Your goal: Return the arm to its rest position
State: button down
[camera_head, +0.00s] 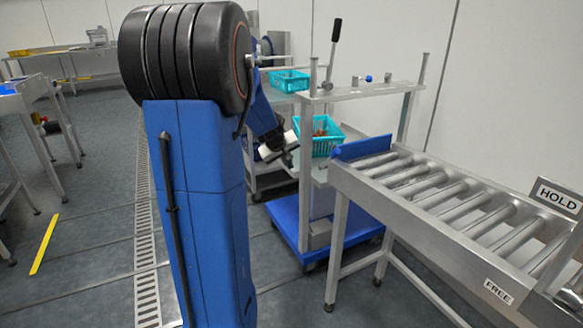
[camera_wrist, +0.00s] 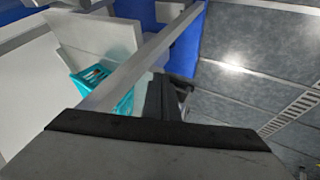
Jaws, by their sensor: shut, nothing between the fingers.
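My blue arm with its black joint stands large in the left middle of the head view. My gripper (camera_head: 287,158) hangs past the arm's right side, pointing down, partly hidden behind the arm. It is shut and empty. In the wrist view its dark fingers (camera_wrist: 166,98) show together above the pale gripper body, with nothing between them. The gripper is left of a teal crate (camera_head: 318,148) in the head view and looks apart from it. The crate holds small reddish-brown things. A teal crate also shows in the wrist view (camera_wrist: 122,105), left of the fingers.
A wheeled metal trolley with a blue base (camera_head: 287,217) stands right of my gripper. A roller conveyor (camera_head: 400,190) with HOLD and FREE signs extends right. Another teal crate (camera_head: 288,81) sits further back. Open grey floor (camera_head: 90,240) lies left, near a table (camera_head: 20,100).

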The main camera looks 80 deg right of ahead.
jog(key=v, duration=0.7)
jog(key=shift+a+r, duration=0.1)
jog(key=shift+a, duration=0.05)
jog(key=w+a+r+n+t+y, duration=0.1)
jog(key=w+a+n+t, duration=0.1)
jog(key=w+a, duration=1.05)
jog(key=w+a+r+n+t+y, duration=0.1)
jog(key=w+a+n+t, duration=0.15)
jog(key=w+a, duration=0.95)
jog(key=s+a+f+n+t+y, duration=0.1)
jog(key=a+n, duration=0.1)
jog(key=a, duration=0.8)
jog(key=s+a+f+n+y, duration=0.1)
jog(key=a, duration=0.9)
jog(key=s+a+f+n+y, duration=0.1)
jog(key=s+a+n, duration=0.1)
jog(key=a, duration=0.5)
jog(key=s+a+f+n+y, duration=0.1)
jog(key=s+a, duration=0.3)
jog(key=a, duration=0.4)
jog(key=shift+s+a+f+n+t+y, duration=0.3)
jog(key=shift+a+f+n+t+y, duration=0.1)
jog(key=shift+y, duration=0.2)
jog(key=shift+d, duration=0.15)
